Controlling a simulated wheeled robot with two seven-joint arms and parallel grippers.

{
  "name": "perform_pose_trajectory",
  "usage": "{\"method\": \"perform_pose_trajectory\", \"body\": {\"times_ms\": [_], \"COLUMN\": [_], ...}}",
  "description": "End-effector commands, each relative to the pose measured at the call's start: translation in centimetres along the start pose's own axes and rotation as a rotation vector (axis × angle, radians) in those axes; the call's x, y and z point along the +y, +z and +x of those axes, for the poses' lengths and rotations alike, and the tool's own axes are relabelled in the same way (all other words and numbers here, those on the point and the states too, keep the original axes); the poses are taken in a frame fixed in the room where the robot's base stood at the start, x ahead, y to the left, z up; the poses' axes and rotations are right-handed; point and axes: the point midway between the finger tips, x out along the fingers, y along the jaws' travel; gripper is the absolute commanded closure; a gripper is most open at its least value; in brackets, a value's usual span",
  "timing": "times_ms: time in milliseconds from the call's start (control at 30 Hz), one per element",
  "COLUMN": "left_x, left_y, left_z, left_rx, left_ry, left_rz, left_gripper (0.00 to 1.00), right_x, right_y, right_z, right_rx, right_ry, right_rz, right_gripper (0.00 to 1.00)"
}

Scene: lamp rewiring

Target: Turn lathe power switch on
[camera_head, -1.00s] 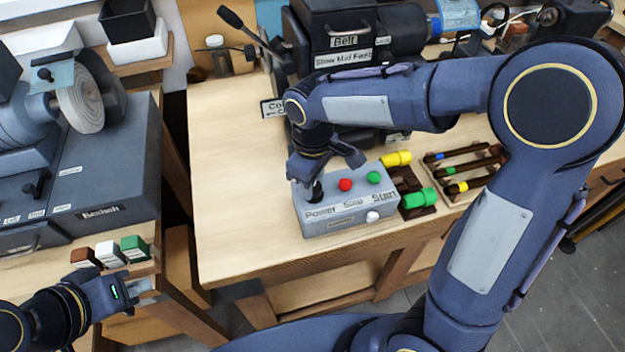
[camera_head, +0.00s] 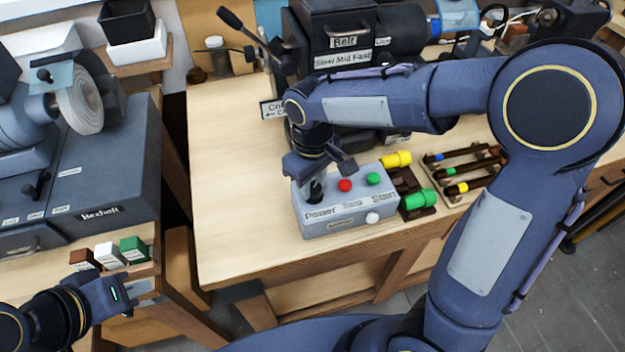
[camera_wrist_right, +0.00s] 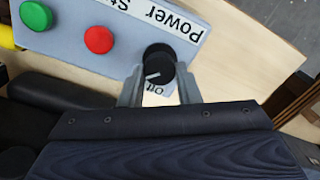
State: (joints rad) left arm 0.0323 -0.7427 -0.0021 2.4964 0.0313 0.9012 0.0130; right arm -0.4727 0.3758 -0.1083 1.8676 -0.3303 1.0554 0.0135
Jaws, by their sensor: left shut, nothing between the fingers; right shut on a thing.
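The grey control box (camera_head: 345,217) stands near the front edge of the wooden bench, with labels reading Power, Stop and Start. Its black power knob (camera_head: 316,188) is at the left of the top face. The knob also shows in the right wrist view (camera_wrist_right: 158,66), with a white pointer mark and an "Off" label beside it, partly covered. My right gripper (camera_wrist_right: 159,88) is shut on the knob, one finger on each side. A red button (camera_head: 345,185) and a green button (camera_head: 373,178) sit right of the knob. My left gripper (camera_head: 140,288) is shut and empty at lower left.
Yellow (camera_head: 396,159) and green (camera_head: 419,198) handled tools lie right of the box, by a rack of dark tools (camera_head: 463,170). The lathe housing (camera_head: 343,40) stands behind. A grinding machine (camera_head: 100,170) is at left. The bench left of the box is clear.

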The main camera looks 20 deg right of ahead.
Motion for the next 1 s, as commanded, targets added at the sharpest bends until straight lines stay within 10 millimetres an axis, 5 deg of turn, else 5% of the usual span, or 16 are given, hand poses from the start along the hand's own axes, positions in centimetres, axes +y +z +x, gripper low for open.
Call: {"method": "perform_pose_trajectory", "body": {"times_ms": [200,500,1000], "left_x": [0.0,0.0,0.0], "left_y": [0.0,0.0,0.0], "left_z": [0.0,0.0,0.0], "left_rx": [0.000,0.000,0.000], "left_ry": [0.000,0.000,0.000], "left_rz": [0.000,0.000,0.000], "left_gripper": [1.00,1.00,1.00], "right_x": [0.0,0.0,0.0], "right_y": [-0.1,-0.1,-0.1], "right_z": [-0.1,-0.3,-7.4], "right_rx": [0.002,0.003,0.005], "right_ry": [0.000,0.000,0.000], "right_rz": [0.002,0.000,0.001], "right_gripper": [0.48,0.48,0.48]}}
